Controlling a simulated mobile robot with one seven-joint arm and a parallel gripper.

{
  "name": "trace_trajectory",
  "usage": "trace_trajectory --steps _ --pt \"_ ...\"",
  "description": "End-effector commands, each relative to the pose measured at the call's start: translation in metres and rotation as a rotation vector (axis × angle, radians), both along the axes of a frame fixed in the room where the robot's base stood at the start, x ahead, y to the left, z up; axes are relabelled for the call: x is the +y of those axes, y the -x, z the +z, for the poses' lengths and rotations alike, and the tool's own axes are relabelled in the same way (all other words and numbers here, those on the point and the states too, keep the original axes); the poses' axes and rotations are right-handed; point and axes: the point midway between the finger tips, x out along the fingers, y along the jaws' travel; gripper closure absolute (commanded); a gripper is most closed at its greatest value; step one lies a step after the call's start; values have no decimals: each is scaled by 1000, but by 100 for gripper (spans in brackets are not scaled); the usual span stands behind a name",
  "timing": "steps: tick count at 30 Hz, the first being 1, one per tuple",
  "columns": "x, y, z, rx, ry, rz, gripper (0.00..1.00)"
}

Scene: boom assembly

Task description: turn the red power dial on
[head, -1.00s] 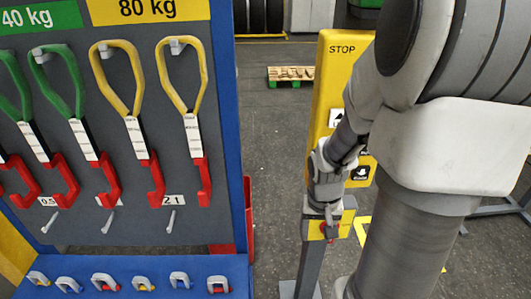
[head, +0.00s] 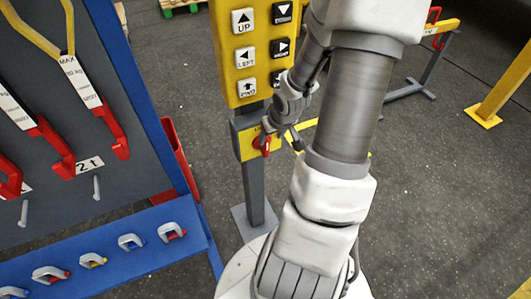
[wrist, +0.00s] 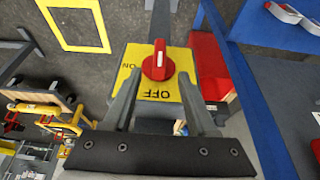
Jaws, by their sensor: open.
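The red power dial (head: 262,143) sits on a yellow box on the grey post, below the button panel. In the wrist view the dial (wrist: 158,66) faces me on its yellow plate (wrist: 158,92), with OFF and ON lettered upside down. Its white-marked handle stands upright in the picture, in line with OFF; ON is to the left. My gripper (wrist: 159,84) is open and empty, one finger on each side of the dial in that view. In the head view my gripper (head: 293,134) is just right of the dial. I cannot tell whether a finger touches it.
The yellow button panel (head: 258,50) rises above the dial. A blue-framed tool board (head: 130,90) with slings and a shackle shelf (head: 110,262) stands to the left. A red bin (head: 178,155) is between board and post. Floor to the right is mostly clear.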

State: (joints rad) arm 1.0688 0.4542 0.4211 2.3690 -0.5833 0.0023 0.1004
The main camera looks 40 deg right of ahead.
Motion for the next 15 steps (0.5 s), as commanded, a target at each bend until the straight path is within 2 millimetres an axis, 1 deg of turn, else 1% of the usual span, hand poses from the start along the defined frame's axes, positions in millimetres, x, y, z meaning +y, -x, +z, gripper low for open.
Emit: trace_trajectory --steps 1,3,12,15 --pt "0 -5 -15 0 -1 4 43" --pt "-1 -9 -28 1 -1 4 43" --pt "-6 -31 -79 1 0 2 43" --pt "-8 -36 -90 2 -1 1 43"
